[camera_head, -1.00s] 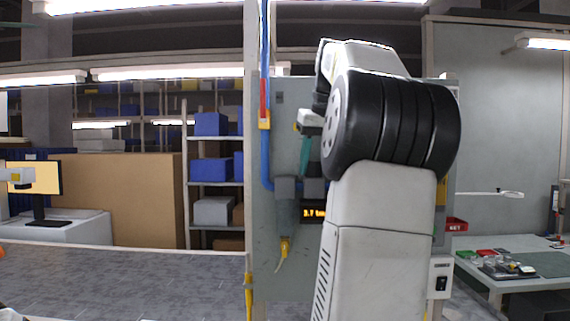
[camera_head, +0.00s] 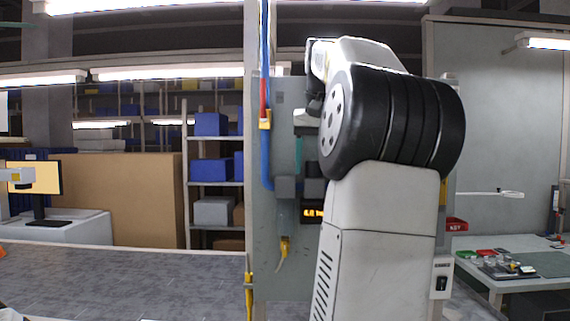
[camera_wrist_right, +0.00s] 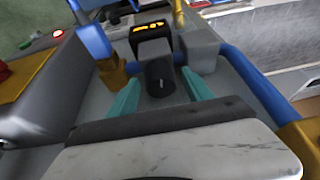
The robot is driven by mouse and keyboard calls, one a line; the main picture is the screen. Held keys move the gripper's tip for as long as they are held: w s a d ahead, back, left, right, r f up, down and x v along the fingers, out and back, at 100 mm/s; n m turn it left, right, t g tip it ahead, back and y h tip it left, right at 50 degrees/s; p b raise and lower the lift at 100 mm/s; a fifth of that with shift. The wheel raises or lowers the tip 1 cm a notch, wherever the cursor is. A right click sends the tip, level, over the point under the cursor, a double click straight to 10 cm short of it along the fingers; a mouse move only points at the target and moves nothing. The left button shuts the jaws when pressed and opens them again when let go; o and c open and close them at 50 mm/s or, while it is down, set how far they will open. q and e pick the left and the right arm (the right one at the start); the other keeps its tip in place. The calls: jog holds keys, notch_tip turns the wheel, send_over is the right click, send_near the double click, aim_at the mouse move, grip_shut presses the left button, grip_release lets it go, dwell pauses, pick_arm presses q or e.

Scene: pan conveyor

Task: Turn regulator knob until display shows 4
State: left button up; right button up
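The regulator knob (camera_wrist_right: 159,77) is a dark, rounded block in the right wrist view, below the display (camera_wrist_right: 150,27). In the head view the lit orange display (camera_head: 312,213) appears to read 4.0, its right part hidden by my right arm. My right gripper (camera_wrist_right: 160,78) has its two teal fingers either side of the knob, spread, with a narrow gap seeming to show on each side. In the head view only a teal finger of this gripper (camera_head: 299,148) shows, and the knob is hard to make out. My left gripper is not in view.
A grey panel (camera_head: 275,240) carries the regulator. A blue pipe (camera_head: 266,165) runs down its left side, and a blue hose (camera_wrist_right: 250,85) passes right of the gripper in the wrist view. A table with small parts (camera_head: 495,262) stands at the right.

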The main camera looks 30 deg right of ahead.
jog(key=v, duration=0.7)
jog(key=shift+s+r, duration=0.15)
jog(key=shift+r, duration=0.2)
dwell(0.4)
